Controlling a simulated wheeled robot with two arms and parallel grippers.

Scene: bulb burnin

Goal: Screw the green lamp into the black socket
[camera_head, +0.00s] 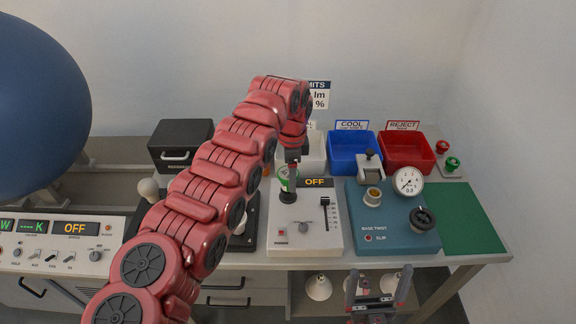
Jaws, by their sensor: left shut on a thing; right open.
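The green lamp (284,174), with a pale part showing, is upright over the black socket (288,197) on the white tester box. My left gripper (292,172) comes down from above and is shut on the lamp. The lamp's lower end is at the socket; I cannot tell how far it is seated. My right gripper (376,290) is open and empty, low in front of the bench edge, away from the lamp.
The white tester box (318,236) carries an OFF display and a slider. Right of it stand a blue-green base twist box (398,236) with a gauge and a green mat (462,215). Blue (350,166) and red (410,166) bins stand behind. My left arm hides the bench's left middle.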

